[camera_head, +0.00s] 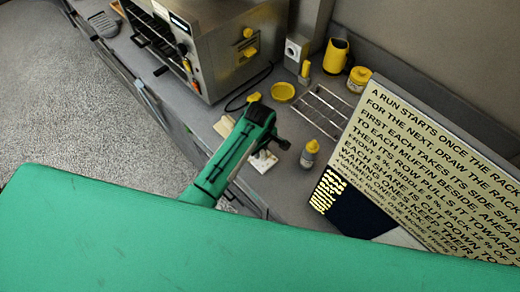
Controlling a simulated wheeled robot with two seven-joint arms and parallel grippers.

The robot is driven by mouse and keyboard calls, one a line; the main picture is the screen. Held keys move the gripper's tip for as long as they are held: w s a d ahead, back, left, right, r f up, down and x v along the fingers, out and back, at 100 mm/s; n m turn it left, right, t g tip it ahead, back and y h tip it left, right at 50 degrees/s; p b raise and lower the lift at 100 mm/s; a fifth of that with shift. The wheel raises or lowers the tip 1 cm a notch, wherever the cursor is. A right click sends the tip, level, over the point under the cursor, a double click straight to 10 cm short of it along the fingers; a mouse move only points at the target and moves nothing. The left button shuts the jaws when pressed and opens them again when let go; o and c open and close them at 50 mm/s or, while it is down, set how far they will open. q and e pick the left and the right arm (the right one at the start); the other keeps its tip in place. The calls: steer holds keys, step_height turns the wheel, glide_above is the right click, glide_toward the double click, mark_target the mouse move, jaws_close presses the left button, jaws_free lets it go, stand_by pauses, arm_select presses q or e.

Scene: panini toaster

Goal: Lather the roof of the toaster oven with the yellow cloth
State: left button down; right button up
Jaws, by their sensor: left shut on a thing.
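The toaster oven (220,48) is a steel box at the top of the view, standing on the grey counter. Part of its roof shows at the upper edge, the rest is cut off. My left gripper (268,122) is over the counter, below and right of the oven and apart from it. It is shut, and a small yellow piece, seemingly the yellow cloth (253,97), shows at its tip. Most of what it holds is hidden by the gripper. My right gripper is not in view.
A yellow mug (336,56), a yellow-lidded jar (358,79), a yellow dish (284,92) and a wire rack (318,108) stand right of the oven. A small bottle (310,154) is near my gripper. A large text board (435,165) blocks the right side.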

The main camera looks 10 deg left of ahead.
arm_select(q)
steer(key=shift+r, duration=3.05)
